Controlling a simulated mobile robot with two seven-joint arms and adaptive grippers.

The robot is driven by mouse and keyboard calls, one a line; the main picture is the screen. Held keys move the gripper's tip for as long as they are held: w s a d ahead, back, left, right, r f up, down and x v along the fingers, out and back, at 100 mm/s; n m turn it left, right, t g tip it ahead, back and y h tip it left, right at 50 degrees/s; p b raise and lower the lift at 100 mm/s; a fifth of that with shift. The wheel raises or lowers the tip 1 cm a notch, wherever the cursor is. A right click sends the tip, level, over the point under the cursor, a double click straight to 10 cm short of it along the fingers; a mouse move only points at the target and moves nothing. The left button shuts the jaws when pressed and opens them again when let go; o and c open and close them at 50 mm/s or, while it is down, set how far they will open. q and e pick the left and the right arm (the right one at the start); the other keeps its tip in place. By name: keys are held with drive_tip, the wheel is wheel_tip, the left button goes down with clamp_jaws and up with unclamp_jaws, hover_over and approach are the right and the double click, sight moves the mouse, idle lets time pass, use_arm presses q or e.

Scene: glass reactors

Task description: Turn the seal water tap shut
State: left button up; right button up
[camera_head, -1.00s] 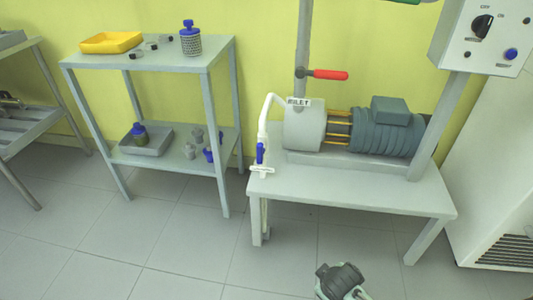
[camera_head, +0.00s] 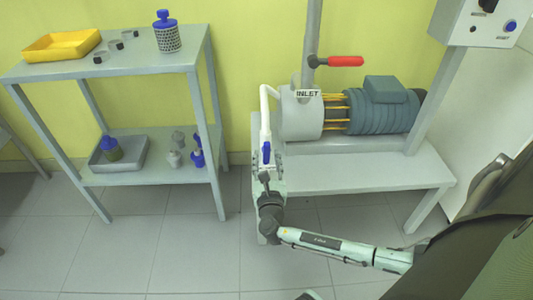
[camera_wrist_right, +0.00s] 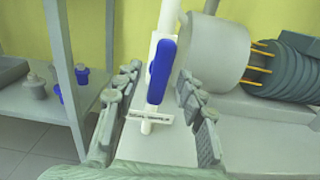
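The seal water tap has a blue lever handle (camera_head: 266,152) on a white pipe at the left end of the pump bench. In the right wrist view the blue handle (camera_wrist_right: 160,71) stands nearly upright along the pipe, leaning slightly. A small label plate (camera_wrist_right: 149,117) sits below it, its print too small to read. My right gripper (camera_head: 267,183) is at the tap, just below the handle in the head view. In the wrist view its fingers (camera_wrist_right: 159,90) are spread wide, one on each side of the handle, with gaps on both sides. My left gripper does not show.
The pump (camera_head: 352,113) with its INLET sign stands on the bench (camera_head: 370,180), right of the tap. A red-handled valve (camera_head: 332,61) is above it. A shelf rack (camera_head: 115,66) with a yellow tray (camera_head: 62,45) and bottles stands left. Floor between rack and bench is clear.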

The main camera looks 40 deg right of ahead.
drive_tip(key=shift+x, duration=0.95)
drive_tip(key=shift+w+d, duration=0.15)
drive_tip(key=shift+w, duration=0.1)
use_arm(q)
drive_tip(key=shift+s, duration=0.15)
use_arm(e)
clamp_jaws()
